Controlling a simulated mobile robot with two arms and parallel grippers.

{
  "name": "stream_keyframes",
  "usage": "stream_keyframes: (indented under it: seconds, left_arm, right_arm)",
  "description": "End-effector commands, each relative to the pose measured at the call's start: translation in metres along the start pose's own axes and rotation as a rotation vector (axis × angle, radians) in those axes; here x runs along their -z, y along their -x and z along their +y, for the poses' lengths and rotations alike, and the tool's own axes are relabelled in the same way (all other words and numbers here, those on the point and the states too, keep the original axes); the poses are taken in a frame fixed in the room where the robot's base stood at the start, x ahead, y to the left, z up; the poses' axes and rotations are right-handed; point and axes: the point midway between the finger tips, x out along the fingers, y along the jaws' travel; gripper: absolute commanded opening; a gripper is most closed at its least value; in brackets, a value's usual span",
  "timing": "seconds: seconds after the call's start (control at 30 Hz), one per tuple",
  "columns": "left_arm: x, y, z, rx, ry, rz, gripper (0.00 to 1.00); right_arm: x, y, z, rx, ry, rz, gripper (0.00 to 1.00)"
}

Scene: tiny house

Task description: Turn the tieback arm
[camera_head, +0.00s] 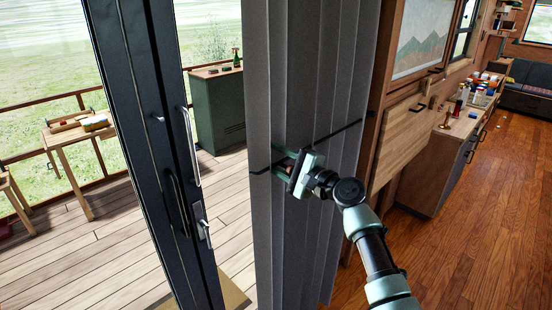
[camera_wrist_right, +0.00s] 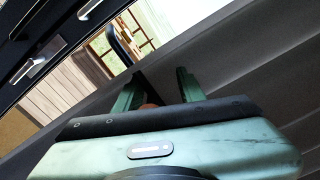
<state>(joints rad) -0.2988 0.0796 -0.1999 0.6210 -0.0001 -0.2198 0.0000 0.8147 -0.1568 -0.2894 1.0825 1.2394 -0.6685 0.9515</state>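The tieback arm is a thin dark bar (camera_head: 346,129) crossing the grey curtain (camera_head: 318,70) at mid height. Its left part is partly hidden by my right gripper, and a short dark end shows at the curtain's left edge. My right gripper (camera_head: 283,160) is in front of the curtain at this bar. In the right wrist view its two green fingers (camera_wrist_right: 158,88) stand apart. A dark curved piece (camera_wrist_right: 122,42), apparently the tieback arm, leads toward the gap between them. A small brownish part shows low in the gap; contact cannot be told. My left gripper is not in view.
A dark glass door (camera_head: 150,130) with silver handles stands left of the curtain. Beyond it are a deck, a wooden table (camera_head: 75,137) and a green cabinet (camera_head: 218,110). On the right are a wooden wall panel, a counter (camera_head: 455,128) with several items and open wood floor.

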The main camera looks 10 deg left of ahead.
Motion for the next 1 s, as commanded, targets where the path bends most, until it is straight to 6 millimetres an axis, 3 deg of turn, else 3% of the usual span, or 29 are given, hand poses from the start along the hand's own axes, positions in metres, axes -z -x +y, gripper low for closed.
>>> stream_keyframes:
  seconds: [0.27,0.73,1.0]
  left_arm:
    - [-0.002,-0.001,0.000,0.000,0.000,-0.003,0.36]
    - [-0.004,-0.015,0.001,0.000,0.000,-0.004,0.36]
    - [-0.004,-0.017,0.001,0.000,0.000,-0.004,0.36]
  right_arm:
    - [0.001,0.003,0.002,-0.002,0.000,0.001,0.39]
    - [0.002,0.064,0.002,0.000,0.003,0.001,0.39]
    - [0.001,0.078,0.000,0.000,0.000,0.001,0.39]
